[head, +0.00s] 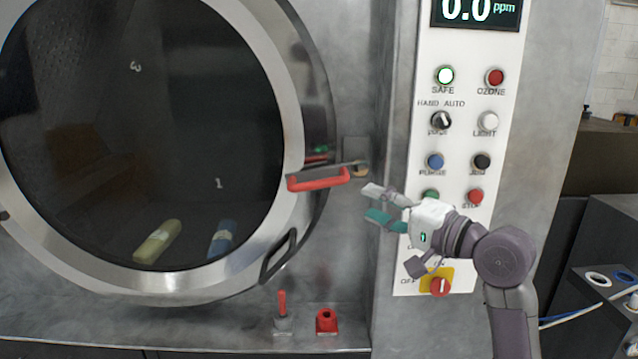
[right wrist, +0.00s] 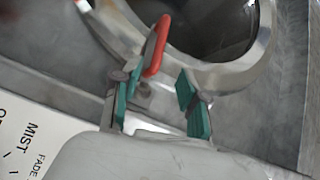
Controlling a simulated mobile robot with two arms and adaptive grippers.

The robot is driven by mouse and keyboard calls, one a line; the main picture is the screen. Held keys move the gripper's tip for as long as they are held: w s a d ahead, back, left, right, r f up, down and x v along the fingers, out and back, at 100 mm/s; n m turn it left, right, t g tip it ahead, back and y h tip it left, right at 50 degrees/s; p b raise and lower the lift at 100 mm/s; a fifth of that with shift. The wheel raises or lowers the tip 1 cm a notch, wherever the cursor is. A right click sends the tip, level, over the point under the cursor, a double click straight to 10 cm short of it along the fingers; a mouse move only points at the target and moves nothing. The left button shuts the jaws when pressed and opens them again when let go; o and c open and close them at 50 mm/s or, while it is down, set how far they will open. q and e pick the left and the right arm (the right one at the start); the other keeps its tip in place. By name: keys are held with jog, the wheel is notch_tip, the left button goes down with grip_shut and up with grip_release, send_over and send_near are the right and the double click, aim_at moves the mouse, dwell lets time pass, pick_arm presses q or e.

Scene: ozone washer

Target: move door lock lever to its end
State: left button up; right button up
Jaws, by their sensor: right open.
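The red-handled lever (head: 318,180) sits at the right edge of the round washer door (head: 300,60), roughly level, its dark bar reaching right to a pivot block on the frame. My left gripper is not in view.
The control panel (head: 460,50) with buttons and knobs stands behind my right arm. A black door handle (head: 279,256) lies below the lever. A small upright red lever (head: 282,303) and a red fitting (head: 327,321) stand on the ledge. Two rolled items lie behind the door glass.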

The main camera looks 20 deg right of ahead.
aim_at(326, 185)
jog(key=p+x, duration=0.4)
jog(key=x, duration=0.8)
jog(key=shift+w+a+r, duration=0.1)
jog(key=shift+w+a, duration=0.1)
jog(key=shift+w, duration=0.15)
jog(key=shift+w+a, duration=0.15)
jog(key=shift+w, duration=0.2)
grip_shut()
